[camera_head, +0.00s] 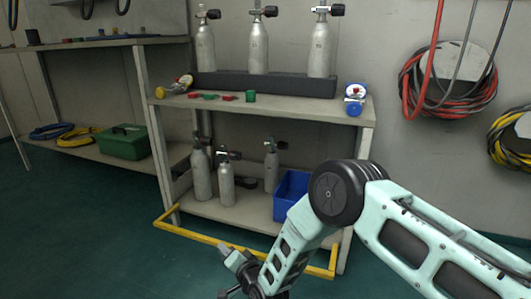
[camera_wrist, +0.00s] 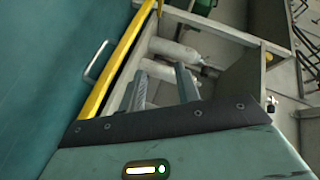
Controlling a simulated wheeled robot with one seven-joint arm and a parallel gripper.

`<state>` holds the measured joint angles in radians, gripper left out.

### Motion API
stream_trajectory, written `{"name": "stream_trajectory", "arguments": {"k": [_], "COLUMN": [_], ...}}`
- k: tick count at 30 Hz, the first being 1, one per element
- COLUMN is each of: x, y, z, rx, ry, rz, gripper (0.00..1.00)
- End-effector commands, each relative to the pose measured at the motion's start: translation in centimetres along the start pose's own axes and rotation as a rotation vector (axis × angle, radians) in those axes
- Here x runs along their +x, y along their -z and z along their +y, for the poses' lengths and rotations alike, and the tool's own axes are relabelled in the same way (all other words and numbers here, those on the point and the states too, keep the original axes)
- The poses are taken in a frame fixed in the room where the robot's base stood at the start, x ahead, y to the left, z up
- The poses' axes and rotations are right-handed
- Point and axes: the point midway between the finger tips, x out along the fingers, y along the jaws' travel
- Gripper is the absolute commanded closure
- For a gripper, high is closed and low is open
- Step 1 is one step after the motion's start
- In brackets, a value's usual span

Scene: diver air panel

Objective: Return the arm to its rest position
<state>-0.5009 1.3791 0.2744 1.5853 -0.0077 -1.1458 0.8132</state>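My arm reaches in from the lower right of the head view, bent at a dark round elbow joint. My gripper (camera_head: 226,270) hangs low in front of the shelf bench, near its yellow floor rail. In the wrist view my gripper (camera_wrist: 163,88) shows two grey fingers standing apart with nothing held between them. The gripper is open and empty. It appears clear of the bench, though the exact gap cannot be told.
The bench (camera_head: 285,106) carries several upright cylinders, small valves and coloured parts. Its lower shelf holds cylinders and a blue bin (camera_head: 291,190) beside my forearm. The yellow rail (camera_head: 200,236) runs along the floor. A green box (camera_head: 124,142) stands left. Open floor (camera_head: 80,230) lies left.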

Motion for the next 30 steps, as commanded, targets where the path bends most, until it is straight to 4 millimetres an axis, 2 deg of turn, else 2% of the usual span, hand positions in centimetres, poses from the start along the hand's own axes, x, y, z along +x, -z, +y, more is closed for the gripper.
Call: {"name": "stream_trajectory", "arguments": {"k": [1,5,8,11,15,17,22,27,30], "x": [-0.5,-2.7,-5.3,-8.8,-14.7,-17.7,-26.8,-36.3,-40.8], "y": [1.3,2.8,3.8,4.9,6.2,6.8,8.5,9.9,10.5], "z": [-3.1,-8.1,-11.7,-14.9,-18.6,-19.9,-22.6,-23.9,-24.1], "rx": [-0.034,-0.136,-0.22,-0.308,-0.436,-0.49,-0.643,-0.776,-0.828], "ry": [-0.026,-0.112,-0.172,-0.228,-0.304,-0.336,-0.425,-0.512,-0.555], "rz": [-0.039,-0.163,-0.262,-0.364,-0.509,-0.573,-0.752,-0.925,-1.007], "gripper": [0.68,0.68,0.68,0.68,0.68,0.68,0.68,0.68,0.68]}}
